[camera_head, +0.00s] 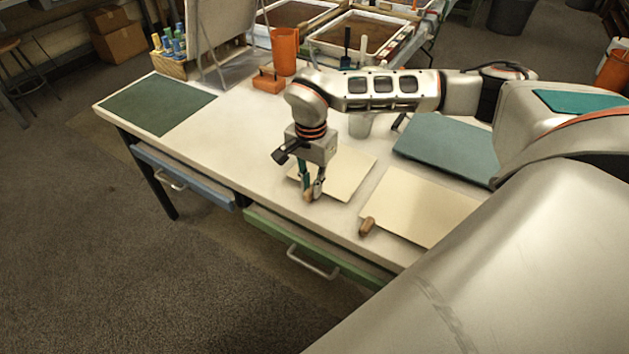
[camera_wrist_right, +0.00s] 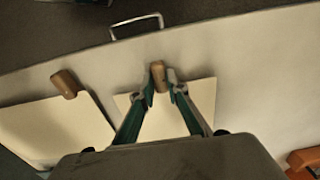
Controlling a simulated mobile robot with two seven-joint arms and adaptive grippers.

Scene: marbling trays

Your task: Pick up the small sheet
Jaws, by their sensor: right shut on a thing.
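The small sheet (camera_head: 349,172) is a cream, flat piece lying on the white table under my right wrist. A brown wooden grip (camera_head: 308,196) sits at its front edge. My right gripper (camera_head: 312,190) points down there, its fingers shut on this wooden grip. In the right wrist view the fingertips (camera_wrist_right: 160,82) flank the wooden grip (camera_wrist_right: 158,71), with the sheet (camera_wrist_right: 204,96) partly hidden behind the fingers. I cannot tell whether the sheet is lifted at all. My left gripper is not in view.
A larger cream sheet (camera_head: 424,208) with its own wooden grip (camera_head: 367,226) lies to the right. A teal board (camera_head: 446,146) is behind it. An orange cup (camera_head: 285,52), orange caddy (camera_head: 268,81) and dark green mat (camera_head: 158,105) are farther left. The table's front left is clear.

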